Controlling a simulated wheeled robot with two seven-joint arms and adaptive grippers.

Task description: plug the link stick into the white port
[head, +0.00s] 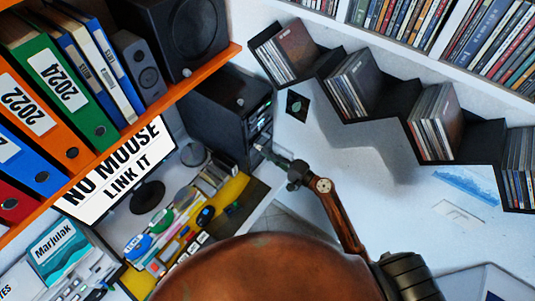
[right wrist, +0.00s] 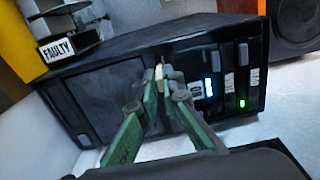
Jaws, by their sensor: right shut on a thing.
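My right gripper (head: 268,153) reaches to the front of the black computer tower (head: 215,108). In the right wrist view its fingers (right wrist: 162,88) are closed on a small pale piece, which I take to be the link stick (right wrist: 159,73). Most of the stick is hidden by the fingers. The tower front (right wrist: 110,85) is just beyond the fingertips. To the right of the fingertips a slot glows white-blue, apparently the white port (right wrist: 209,87). The stick appears to the left of this slot; whether it touches the tower I cannot tell. My left gripper is not in view.
A green light (right wrist: 242,103) shines farther right on the tower. A monitor (head: 115,170) reads "NO MOUSE LINK IT". Binders (head: 70,85) and a speaker (head: 188,38) fill the orange shelf above. Zigzag disc shelves (head: 400,100) hang at the right. A "FAULTY" label (right wrist: 57,50) shows behind the tower.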

